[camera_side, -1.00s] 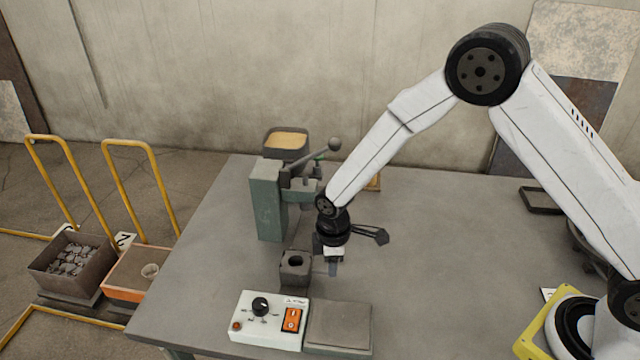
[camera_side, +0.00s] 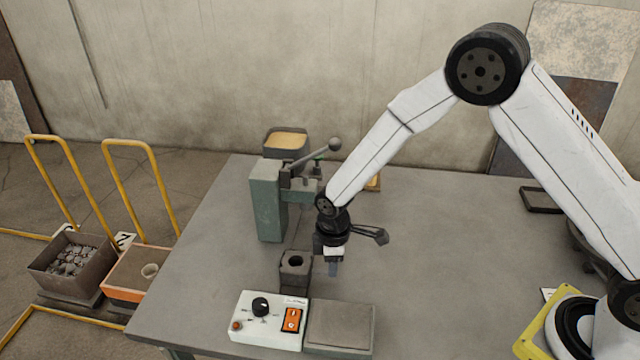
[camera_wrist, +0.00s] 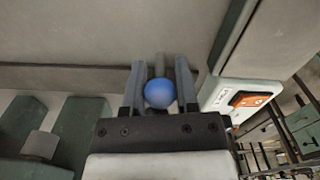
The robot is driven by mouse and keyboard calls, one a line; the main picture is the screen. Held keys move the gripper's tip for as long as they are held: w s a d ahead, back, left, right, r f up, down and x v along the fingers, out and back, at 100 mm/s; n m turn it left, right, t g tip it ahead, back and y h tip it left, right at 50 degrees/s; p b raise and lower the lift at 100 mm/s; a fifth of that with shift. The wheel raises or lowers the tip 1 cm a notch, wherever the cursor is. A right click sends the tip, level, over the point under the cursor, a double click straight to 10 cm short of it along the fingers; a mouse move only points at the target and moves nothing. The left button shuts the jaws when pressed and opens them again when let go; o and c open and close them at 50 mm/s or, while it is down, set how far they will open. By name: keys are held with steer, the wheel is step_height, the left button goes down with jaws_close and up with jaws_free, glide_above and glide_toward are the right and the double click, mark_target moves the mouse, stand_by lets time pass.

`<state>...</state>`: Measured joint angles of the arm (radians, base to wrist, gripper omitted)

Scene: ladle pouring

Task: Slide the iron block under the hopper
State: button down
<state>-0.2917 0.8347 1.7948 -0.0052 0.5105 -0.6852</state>
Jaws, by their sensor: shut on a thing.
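The iron block (camera_side: 294,284), dark with a round hole in its top, stands on the table between the green press-like stand and the control box. The hopper (camera_side: 286,152), a dark box of tan material, is at the top of the stand, behind the block. My gripper (camera_side: 333,268) points down just right of the block. In the wrist view, a blue ball (camera_wrist: 159,94) sits between the fingers of my gripper (camera_wrist: 160,80), with a grey rod behind it. The fingers are shut on it. I cannot tell whether it joins the block.
The green stand (camera_side: 267,205) has a lever. A white control box (camera_side: 268,325) with an orange switch and a grey plate (camera_side: 339,326) lie in front. Two bins (camera_side: 72,262) stand on the floor at left. The table's right side is mostly clear.

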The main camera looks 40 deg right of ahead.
steer(key=shift+w+d, duration=0.1)
stand_by(0.5)
steer(key=w+d, duration=0.6)
steer(key=shift+w+d, duration=0.1)
steer(key=shift+w, duration=0.05)
steer(key=shift+c, duration=1.9)
jaws_free()
steer(key=shift+r, duration=0.1)
step_height(320, 180, up, 8)
